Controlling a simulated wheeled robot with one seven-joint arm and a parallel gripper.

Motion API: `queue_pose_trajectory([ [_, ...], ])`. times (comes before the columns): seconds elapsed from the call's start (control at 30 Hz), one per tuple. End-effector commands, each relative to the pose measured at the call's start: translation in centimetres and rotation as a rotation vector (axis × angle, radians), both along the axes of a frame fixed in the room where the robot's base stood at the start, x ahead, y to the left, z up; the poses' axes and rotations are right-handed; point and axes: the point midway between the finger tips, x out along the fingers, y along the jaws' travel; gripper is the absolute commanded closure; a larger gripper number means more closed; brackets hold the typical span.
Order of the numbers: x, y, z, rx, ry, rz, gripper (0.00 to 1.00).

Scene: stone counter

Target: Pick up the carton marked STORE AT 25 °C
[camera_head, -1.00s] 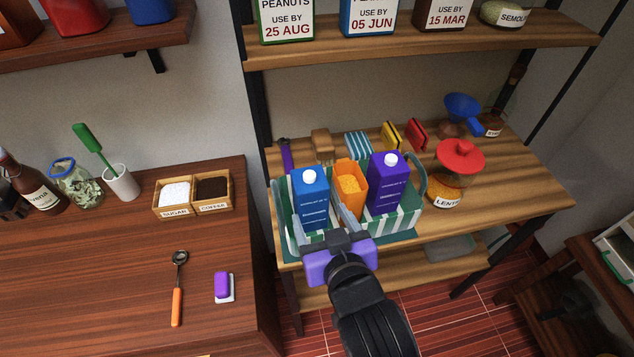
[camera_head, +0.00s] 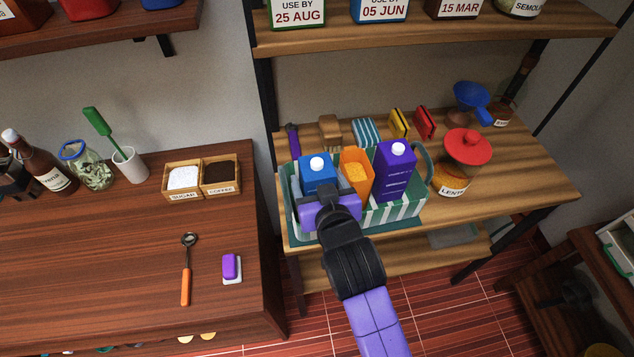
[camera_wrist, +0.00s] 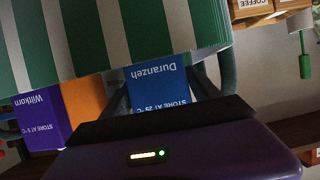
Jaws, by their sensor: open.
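The blue carton (camera_head: 318,169) with a white cap stands at the left in the striped basket. In the wrist view its label (camera_wrist: 160,90) reads Duranzeh, STORE AT 25 °C, upside down. My gripper (camera_wrist: 163,92) is open, with one finger on each side of this carton; I cannot tell whether they touch it. In the head view my gripper (camera_head: 330,200) hides the carton's lower front and its own fingertips. The purple carton (camera_head: 395,170) stands at the right in the basket; in the wrist view its label (camera_wrist: 42,115) reads Wittkorn, STORE AT 5 °C.
The green-and-white striped basket (camera_head: 408,209) stands on the wooden shelf and also holds an orange container (camera_head: 356,178) between the cartons. A lentil jar with a red lid (camera_head: 466,148) stands right of it. An upper shelf (camera_head: 420,38) runs above. The dark counter (camera_head: 90,250) is left.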

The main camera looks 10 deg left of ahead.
Motion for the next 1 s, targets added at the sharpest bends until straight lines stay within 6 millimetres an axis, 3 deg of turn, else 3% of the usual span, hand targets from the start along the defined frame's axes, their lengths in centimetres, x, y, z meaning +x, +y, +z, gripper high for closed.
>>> queue_pose_trajectory([
  [0.13,0.0,0.0,0.0,0.0,0.0,0.0,0.33],
  [0.47,0.0,0.0,0.0,0.0,0.0,0.0,0.98],
  [0.83,0.0,0.0,0.4,0.002,-0.005,0.0,1.0],
  [1.0,0.1,0.0,1.4,0.003,-0.006,0.0,1.0],
])
